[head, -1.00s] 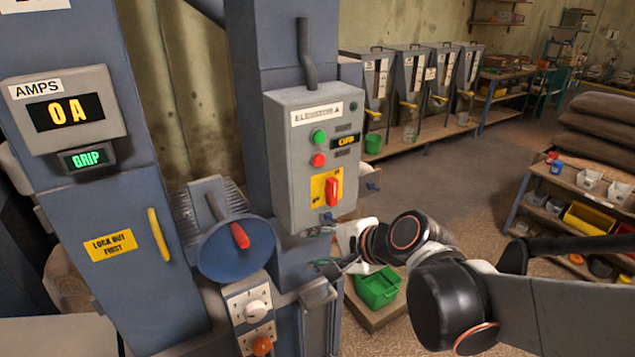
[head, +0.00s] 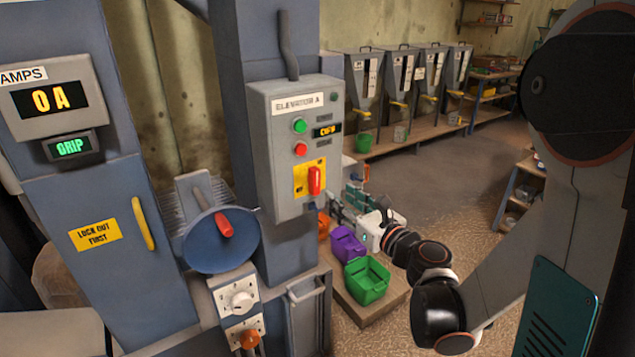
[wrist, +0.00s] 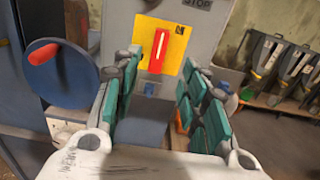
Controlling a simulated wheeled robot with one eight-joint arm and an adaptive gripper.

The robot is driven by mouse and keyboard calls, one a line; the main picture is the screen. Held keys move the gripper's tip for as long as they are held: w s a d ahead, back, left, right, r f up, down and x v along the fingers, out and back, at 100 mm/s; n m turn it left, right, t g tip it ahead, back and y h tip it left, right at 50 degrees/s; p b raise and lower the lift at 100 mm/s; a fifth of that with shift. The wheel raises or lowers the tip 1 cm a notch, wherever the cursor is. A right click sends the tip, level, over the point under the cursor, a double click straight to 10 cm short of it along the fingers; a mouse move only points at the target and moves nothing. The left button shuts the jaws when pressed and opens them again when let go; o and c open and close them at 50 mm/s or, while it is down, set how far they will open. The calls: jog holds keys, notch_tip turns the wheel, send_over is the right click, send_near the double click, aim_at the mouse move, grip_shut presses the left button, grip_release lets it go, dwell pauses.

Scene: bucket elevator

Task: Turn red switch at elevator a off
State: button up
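The red switch (head: 316,180) stands upright on a yellow plate (head: 301,179) at the lower front of the grey control box labelled Elevator A (head: 267,135). In the wrist view the red switch (wrist: 158,52) is ahead, between and beyond my fingers. My gripper (wrist: 160,88) is open, with green pads spread on both sides and nothing between them. In the head view my gripper (head: 345,203) is just below and to the right of the switch, apart from it as far as I can tell.
Green (head: 299,125) and red (head: 300,149) buttons sit above the switch. A blue disc with a red handle (head: 223,225) is at left. Green (head: 366,280) and purple (head: 346,243) buckets stand on a low platform below my arm. Open floor lies to the right.

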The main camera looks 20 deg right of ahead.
aim_at(317, 180)
jog(key=b+x, duration=0.1)
jog(key=x, duration=1)
jog(key=shift+f+b, duration=0.1)
jog(key=shift+b, duration=0.2)
grip_shut()
